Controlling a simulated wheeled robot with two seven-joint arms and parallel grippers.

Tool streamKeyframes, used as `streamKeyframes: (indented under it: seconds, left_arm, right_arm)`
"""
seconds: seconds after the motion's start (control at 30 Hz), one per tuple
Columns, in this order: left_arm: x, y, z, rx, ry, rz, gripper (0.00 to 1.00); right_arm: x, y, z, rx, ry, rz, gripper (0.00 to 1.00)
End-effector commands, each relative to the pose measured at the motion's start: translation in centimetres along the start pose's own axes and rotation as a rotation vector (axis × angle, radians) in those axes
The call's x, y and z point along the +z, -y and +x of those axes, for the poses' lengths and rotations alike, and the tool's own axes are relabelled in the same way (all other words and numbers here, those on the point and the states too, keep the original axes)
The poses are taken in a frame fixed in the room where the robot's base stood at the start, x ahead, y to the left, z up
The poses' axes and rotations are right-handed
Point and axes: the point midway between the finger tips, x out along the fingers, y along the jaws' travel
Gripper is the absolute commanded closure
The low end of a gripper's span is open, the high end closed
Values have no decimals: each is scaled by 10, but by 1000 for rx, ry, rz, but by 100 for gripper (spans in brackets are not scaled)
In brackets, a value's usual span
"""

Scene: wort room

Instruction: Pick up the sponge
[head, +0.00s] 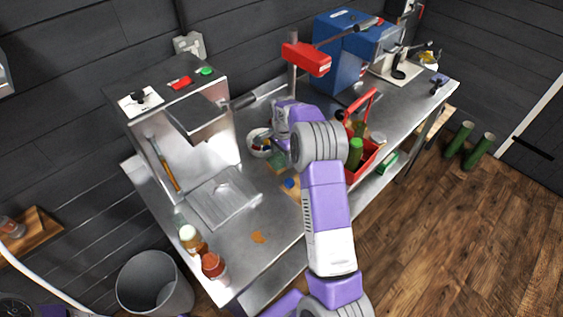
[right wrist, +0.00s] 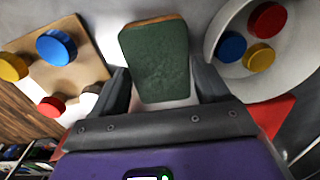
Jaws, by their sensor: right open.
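The sponge (right wrist: 160,58) has a dark green face and a thin tan edge at its far end. In the right wrist view it lies on the metal table between the two black fingers of my right gripper (right wrist: 162,84). The fingers are open, one on each side, with a gap showing at least on the right. My left gripper is not in view.
A white bowl (right wrist: 223,72) with coloured caps stands right of the sponge. A wooden board (right wrist: 78,78) with coloured caps lies left. In the head view a red crate (head: 363,168) with bottles stands right of my arm.

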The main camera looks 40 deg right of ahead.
Motion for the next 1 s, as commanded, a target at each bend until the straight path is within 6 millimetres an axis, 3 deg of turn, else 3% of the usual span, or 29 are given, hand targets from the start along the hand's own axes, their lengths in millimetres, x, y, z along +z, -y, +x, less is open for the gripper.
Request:
streamKeyframes:
  seconds: [0.2, 0.43, 0.77, 1.0]
  left_arm:
    - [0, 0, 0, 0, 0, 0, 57]
    - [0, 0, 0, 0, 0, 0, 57]
    - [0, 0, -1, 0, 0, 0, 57]
    - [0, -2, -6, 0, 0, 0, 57]
  right_arm:
    - [0, 0, 1, -1, 0, 0, 24]
    - [0, 0, 0, -1, 0, 0, 60]
    - [0, 1, -4, -2, -1, 0, 60]
    - [0, 2, -48, -6, -2, -1, 60]
